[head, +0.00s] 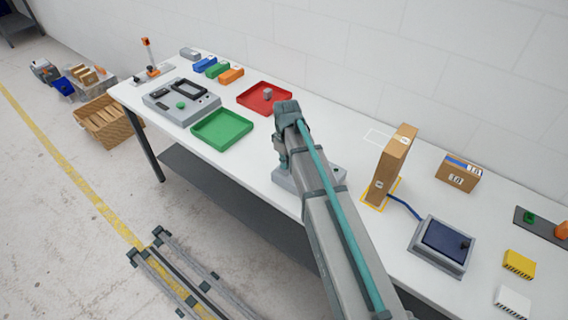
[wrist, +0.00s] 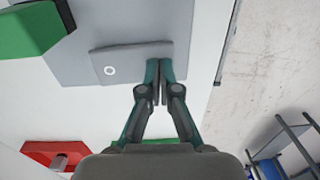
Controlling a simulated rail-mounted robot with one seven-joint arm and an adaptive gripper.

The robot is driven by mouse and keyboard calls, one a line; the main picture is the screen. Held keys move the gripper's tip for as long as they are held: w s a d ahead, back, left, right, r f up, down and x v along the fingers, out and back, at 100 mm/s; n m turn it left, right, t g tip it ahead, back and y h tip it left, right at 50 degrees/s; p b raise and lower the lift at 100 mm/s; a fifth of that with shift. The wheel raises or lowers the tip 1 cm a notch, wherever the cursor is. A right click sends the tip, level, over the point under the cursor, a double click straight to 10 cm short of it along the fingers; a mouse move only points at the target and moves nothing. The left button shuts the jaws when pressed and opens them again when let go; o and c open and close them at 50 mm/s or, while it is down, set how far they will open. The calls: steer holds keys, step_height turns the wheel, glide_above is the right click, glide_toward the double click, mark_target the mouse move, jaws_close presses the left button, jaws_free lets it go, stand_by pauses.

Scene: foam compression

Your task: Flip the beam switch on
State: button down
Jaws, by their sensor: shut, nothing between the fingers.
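The beam switch appears to be the grey plate (wrist: 112,62) with a white ring mark near its left end, set on a lighter grey box in the wrist view. In the head view a grey box (head: 322,174) lies near the table's front edge, partly covered by my arm. My gripper (wrist: 159,70) is shut and empty. Its fingertips overlap the right part of the plate in the wrist view; I cannot tell whether they touch it. In the head view my arm hides most of the gripper and the switch face.
A green tray (head: 223,127) and a red tray (head: 265,96) lie left of the arm on the white table (head: 330,130). A tall cardboard box (head: 392,166) stands close on the right. A grey unit with a dark screen (head: 445,240) is farther right.

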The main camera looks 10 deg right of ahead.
steer(key=shift+r+p, duration=0.3)
steer(key=shift+r, duration=0.3)
steer(key=shift+r, duration=0.1)
step_height(320, 180, up, 5)
steer(key=p, duration=0.3)
steer(key=shift+s+a, duration=0.15)
steer(key=shift+b, duration=0.7)
step_height(320, 180, up, 9)
steer(key=b, duration=0.2)
steer(key=shift+s+a+b, duration=0.35)
steer(key=shift+b, duration=0.05)
steer(key=shift+f, duration=0.25)
